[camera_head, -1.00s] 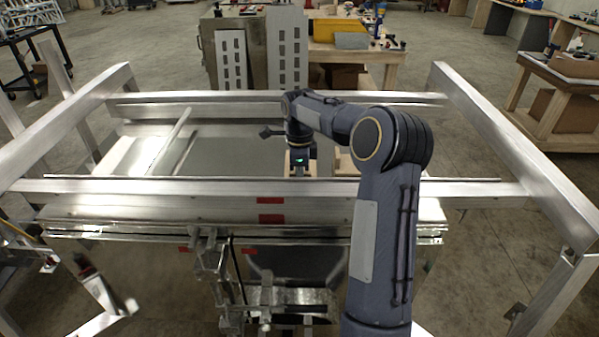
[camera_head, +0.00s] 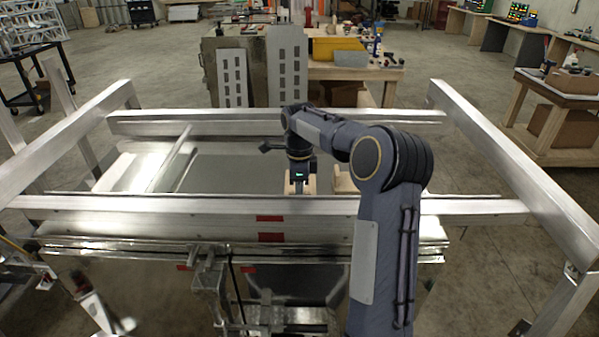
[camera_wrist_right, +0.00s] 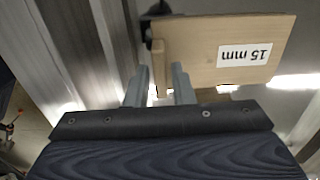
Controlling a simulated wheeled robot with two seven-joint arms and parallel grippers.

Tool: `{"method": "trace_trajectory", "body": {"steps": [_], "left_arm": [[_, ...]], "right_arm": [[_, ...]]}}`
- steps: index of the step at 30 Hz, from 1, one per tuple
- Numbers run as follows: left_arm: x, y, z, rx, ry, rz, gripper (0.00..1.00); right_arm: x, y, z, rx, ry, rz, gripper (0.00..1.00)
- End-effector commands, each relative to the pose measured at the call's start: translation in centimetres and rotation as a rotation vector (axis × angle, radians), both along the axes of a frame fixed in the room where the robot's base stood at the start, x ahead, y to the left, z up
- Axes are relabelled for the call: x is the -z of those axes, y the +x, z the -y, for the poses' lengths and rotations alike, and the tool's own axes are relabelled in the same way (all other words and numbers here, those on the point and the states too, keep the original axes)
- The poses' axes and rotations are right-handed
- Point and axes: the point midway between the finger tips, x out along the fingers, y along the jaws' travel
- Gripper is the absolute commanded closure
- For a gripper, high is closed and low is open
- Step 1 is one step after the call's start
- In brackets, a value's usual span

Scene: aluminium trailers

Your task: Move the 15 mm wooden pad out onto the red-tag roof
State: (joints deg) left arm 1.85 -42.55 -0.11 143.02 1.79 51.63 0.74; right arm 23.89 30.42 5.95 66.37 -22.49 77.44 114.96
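The wooden pad labelled "15 mm" (camera_wrist_right: 232,62) lies ahead of my right gripper (camera_wrist_right: 160,80) in the right wrist view. The beam hides what lies below. A red tag (camera_head: 270,218) is on the near beam and another red tag (camera_head: 271,237) is on the metal edge just below it. My left gripper is not in view.
A second pale wooden piece (camera_head: 343,182) stands just right of the gripper. The near beam (camera_head: 130,203) and far beam (camera_head: 200,127) bound the bay, with sloping side rails (camera_head: 500,155) at both ends. The grey sheet (camera_head: 235,170) left of the gripper looks clear.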

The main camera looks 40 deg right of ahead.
Motion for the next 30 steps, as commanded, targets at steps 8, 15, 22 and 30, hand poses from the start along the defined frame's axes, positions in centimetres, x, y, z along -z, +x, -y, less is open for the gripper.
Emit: {"method": "trace_trajectory", "body": {"steps": [8,15,22,30], "left_arm": [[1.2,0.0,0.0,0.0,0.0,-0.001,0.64],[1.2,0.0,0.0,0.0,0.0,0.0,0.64],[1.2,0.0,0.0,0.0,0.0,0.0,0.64],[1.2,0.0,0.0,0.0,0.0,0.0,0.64]], "right_arm": [[-6.1,0.1,0.0,-0.001,-0.002,0.007,0.78],[-9.5,0.0,0.0,0.0,-0.002,0.002,0.78],[-10.3,-0.1,-0.1,-0.007,0.001,0.002,0.78],[-12.8,-5.2,-4.9,-0.481,0.02,0.136,0.78]]}}
